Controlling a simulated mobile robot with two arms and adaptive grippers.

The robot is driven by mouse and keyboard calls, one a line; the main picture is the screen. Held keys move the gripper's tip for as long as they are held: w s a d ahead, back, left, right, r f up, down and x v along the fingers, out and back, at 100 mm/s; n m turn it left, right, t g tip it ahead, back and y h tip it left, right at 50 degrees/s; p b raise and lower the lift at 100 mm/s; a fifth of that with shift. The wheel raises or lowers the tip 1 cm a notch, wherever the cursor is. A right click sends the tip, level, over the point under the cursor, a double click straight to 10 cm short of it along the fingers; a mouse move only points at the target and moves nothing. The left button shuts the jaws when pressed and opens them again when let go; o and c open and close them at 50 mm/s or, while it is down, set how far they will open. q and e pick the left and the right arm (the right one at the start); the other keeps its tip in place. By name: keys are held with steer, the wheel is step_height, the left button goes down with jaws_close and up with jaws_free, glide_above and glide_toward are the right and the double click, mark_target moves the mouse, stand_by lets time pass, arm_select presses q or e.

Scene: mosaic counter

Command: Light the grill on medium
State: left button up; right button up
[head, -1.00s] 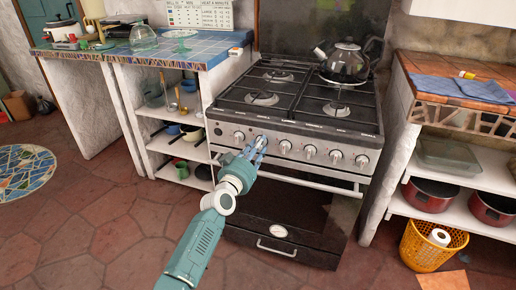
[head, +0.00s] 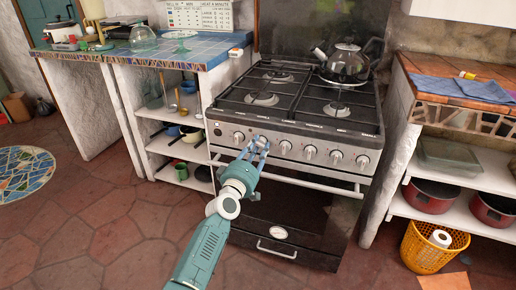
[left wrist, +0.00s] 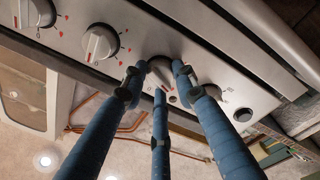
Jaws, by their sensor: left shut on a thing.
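The grill's stove (head: 300,205) stands in the middle of the head view, with a row of round white and silver knobs on its front panel (head: 323,146). My left gripper (head: 258,145) is at the second knob from the left. In the left wrist view, the blue fingers of my left gripper (left wrist: 163,78) are closed around this knob (left wrist: 160,72), which is partly hidden by them. Two other knobs with red marks (left wrist: 100,42) show to the left, apart from the fingers. My right gripper is not in view.
A kettle (head: 345,63) stands on the rear right burner. An oven handle (head: 310,184) runs across below the knobs. A tiled counter (head: 215,52) is at left, and another with a blue cloth (head: 455,88) at right. Floor in front is clear.

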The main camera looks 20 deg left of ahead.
arm_select(q)
steer(key=n, duration=0.5)
steer(key=shift+d+f+n, duration=0.15)
steer(key=shift+f+n, duration=0.1)
steer(key=shift+n, duration=0.05)
steer(key=shift+y, duration=0.3)
steer(key=o, duration=1.1)
steer(key=shift+s, duration=0.1)
steer(key=shift+o, duration=0.2)
steer(key=shift+r, duration=0.1)
steer(key=s, duration=1.2)
steer(key=shift+f, duration=0.4)
jaws_close()
